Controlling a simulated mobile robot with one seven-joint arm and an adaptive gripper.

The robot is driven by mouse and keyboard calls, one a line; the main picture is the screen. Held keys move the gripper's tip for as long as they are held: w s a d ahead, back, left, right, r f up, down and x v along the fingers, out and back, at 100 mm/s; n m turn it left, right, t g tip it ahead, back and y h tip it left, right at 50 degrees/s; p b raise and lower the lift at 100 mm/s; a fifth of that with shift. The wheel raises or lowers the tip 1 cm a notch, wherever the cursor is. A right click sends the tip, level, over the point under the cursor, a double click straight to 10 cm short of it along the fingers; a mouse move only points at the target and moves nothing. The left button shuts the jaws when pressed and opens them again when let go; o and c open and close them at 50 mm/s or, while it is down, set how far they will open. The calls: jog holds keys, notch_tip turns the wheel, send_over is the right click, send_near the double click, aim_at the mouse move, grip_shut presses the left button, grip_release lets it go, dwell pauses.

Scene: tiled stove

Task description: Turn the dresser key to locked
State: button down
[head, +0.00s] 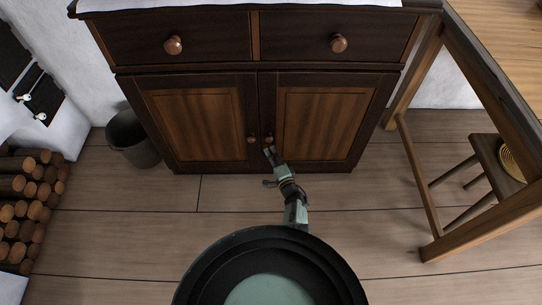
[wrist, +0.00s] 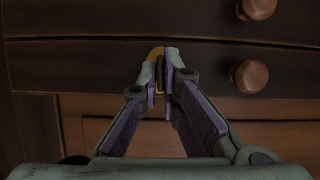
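The dark wood dresser (head: 258,82) has two lower doors with lighter panels. In the wrist view, a small brass-coloured piece of the dresser key (wrist: 155,53) shows at my fingertips, close to the seam between the doors. My gripper (wrist: 160,72) has its fingertips close together on either side of the key, with a narrow dark part between them. Most of the key is hidden by the fingers, so its turn angle cannot be read. In the head view, my gripper (head: 270,152) is at the door seam, just below the door knobs, and hides the key.
Two round door knobs (wrist: 252,76) (head: 252,139) sit close beside my gripper. A grey bucket (head: 131,138) stands left of the dresser, and stacked logs (head: 28,200) lie farther left. A wooden table (head: 430,250) and a stool (head: 487,158) are at right. The floor before the dresser is clear.

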jog(key=shift+a, duration=0.1)
dwell(0.5)
jog(key=c, duration=1.8)
grip_release()
